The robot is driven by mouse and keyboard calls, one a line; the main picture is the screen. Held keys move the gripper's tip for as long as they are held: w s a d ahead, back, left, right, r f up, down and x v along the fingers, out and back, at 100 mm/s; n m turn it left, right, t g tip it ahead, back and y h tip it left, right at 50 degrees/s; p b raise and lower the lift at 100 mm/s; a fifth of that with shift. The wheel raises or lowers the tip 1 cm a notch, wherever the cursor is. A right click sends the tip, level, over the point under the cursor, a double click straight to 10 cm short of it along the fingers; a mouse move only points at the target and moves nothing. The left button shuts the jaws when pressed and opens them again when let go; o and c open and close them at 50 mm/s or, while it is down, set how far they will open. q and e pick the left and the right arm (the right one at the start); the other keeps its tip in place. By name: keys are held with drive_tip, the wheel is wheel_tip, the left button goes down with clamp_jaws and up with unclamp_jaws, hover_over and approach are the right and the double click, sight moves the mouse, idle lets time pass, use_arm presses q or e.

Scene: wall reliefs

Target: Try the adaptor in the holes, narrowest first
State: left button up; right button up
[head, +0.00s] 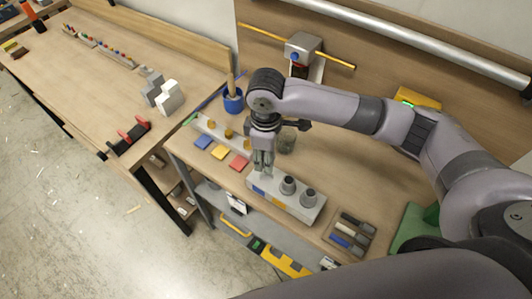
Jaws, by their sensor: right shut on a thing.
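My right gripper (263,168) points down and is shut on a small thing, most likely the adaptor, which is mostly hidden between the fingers. The fingertips are over the left end of a long pale grey block (274,199) on the bench. Two dark-topped grey round sockets (288,185) stand on the block to the right of the gripper. Blue and yellow marks show on the block's front face. The hole under the gripper is hidden, so I cannot tell whether the held thing is in it. My left gripper is not in view.
A pale strip with brass knobs (229,133) and blue, yellow and red squares (220,153) lie left of the block. A blue pot (233,101) and a glass jar (287,139) stand behind. Dark-handled tools (349,232) lie at right.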

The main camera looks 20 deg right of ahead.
drive_tip(key=shift+r, duration=0.2)
drive_tip(key=shift+f, duration=0.3)
drive_tip(key=shift+f+b, duration=0.8)
drive_tip(key=shift+f, duration=2)
drive_tip(key=shift+r, duration=0.1)
drive_tip(key=shift+p, duration=0.55)
drive_tip(key=shift+p, duration=0.55)
